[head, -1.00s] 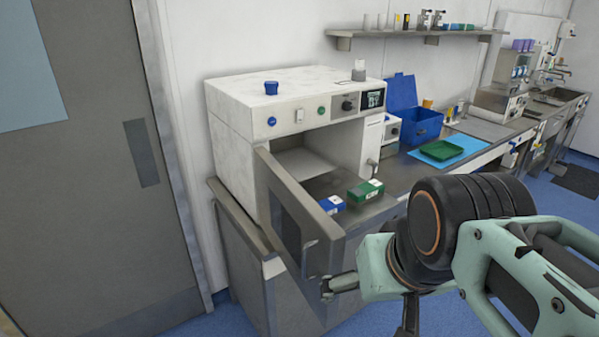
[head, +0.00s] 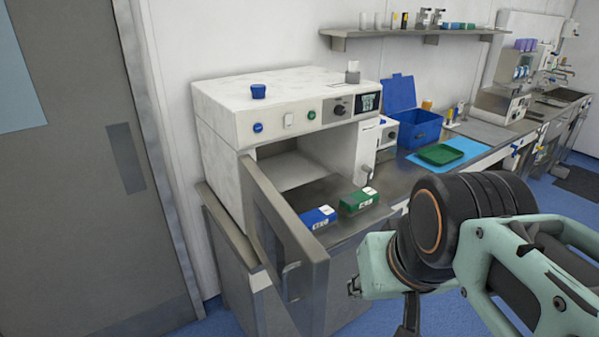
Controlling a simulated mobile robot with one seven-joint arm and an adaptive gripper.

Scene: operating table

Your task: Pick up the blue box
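A small blue box (head: 318,217) with a white label lies on the steel counter in front of the open white oven-like cabinet. The cabinet's open door (head: 285,238) stands to the left of the box and hides part of the counter. My gripper (head: 353,287) is low, below the counter edge and right of the door, apart from the box. Its fingers are small and partly hidden by my wrist, so I cannot tell whether they are open. A larger blue bin (head: 415,126) with a raised lid stands farther back on the counter.
A green box (head: 359,201) lies just right of the small blue box. A green tray (head: 440,155) lies on a blue mat (head: 462,146) farther right. A wall shelf (head: 400,32) hangs above.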

